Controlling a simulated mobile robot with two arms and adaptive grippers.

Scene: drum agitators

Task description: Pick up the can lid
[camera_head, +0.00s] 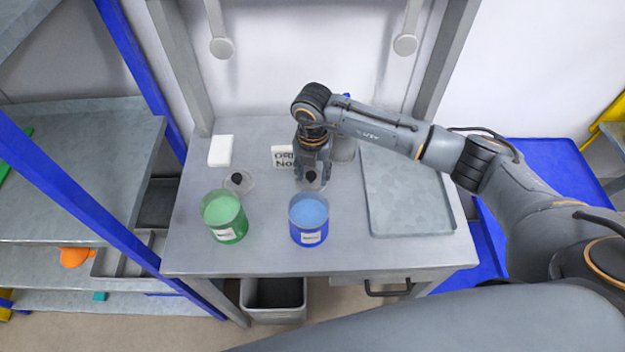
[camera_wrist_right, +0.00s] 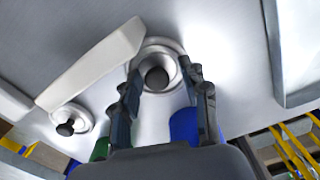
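A clear can lid (camera_head: 322,185) with a black knob lies on the table behind the blue can (camera_head: 309,222). In the wrist view this lid (camera_wrist_right: 171,48) shows its round dark knob between my fingers. My right gripper (camera_head: 312,174) points down over the lid. In the wrist view its fingers (camera_wrist_right: 160,78) are open on both sides of the knob, with a gap visible. A second lid (camera_head: 247,184) with a black knob lies left, behind the green can (camera_head: 226,218); it also shows in the wrist view (camera_wrist_right: 83,113). My left gripper is not in view.
A white sign (camera_head: 281,153) stands just left of the right gripper, close to it. A grey tray (camera_head: 405,190) lies on the right of the table. A white block (camera_head: 220,151) lies at the back left. A bin (camera_head: 274,298) stands below the table.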

